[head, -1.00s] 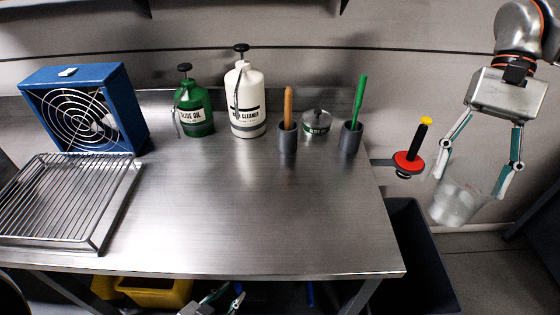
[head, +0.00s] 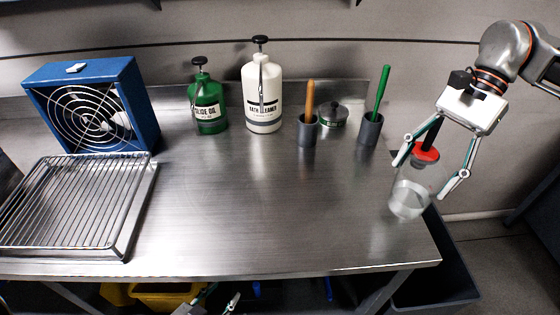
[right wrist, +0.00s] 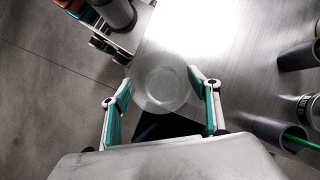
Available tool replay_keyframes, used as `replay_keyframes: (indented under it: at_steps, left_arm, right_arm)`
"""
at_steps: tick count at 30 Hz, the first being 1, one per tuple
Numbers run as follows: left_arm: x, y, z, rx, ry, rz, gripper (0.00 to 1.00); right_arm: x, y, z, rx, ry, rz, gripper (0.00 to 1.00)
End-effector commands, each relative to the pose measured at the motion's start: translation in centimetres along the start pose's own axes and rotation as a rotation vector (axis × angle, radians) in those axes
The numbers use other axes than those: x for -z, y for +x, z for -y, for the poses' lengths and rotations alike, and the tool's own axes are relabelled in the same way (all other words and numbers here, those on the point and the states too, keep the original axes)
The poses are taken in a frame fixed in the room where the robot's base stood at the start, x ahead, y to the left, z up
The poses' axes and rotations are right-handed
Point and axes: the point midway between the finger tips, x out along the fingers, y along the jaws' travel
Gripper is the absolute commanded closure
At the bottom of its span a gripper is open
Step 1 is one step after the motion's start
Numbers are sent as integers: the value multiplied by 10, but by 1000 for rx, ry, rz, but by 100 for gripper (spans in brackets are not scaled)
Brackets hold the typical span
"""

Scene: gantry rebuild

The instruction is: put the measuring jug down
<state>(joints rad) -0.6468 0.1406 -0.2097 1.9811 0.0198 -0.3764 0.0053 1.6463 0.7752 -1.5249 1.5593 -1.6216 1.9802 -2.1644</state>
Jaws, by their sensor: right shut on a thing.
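The measuring jug (head: 408,198) is clear and looks upright, slightly tilted in the picture, at the right edge of the steel table (head: 270,225). My right gripper (head: 428,163) is shut on it, with one finger on each side. In the right wrist view the jug (right wrist: 163,84) shows as a faint clear round shape between the fingertips of the right gripper (right wrist: 160,82), partly over the tabletop. I cannot tell whether its base touches the table. My left gripper (head: 222,292) shows only in part below the table's front edge, its fingertips apart and empty.
A grey cup with a green stick (head: 382,92), a cup with a wooden handle (head: 307,128), a tin (head: 334,115) and two pump bottles stand at the back. A red disc (head: 426,153) is behind the jug. A wire rack (head: 75,205) is left. The table's middle is clear.

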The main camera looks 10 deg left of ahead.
Motion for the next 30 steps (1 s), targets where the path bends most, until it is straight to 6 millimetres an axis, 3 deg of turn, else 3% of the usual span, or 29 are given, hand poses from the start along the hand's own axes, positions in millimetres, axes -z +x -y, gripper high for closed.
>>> replay_keyframes:
  at_steps: [15, 30]
  left_arm:
    - [-10, 8, 2, 6, 9, 3, 60]
    - [-13, 12, 3, 10, 15, 1, 60]
  right_arm:
    - [-5, 30, 49, 308, 471, -1, 85]
    - [-28, 49, 83, 500, 769, -3, 85]
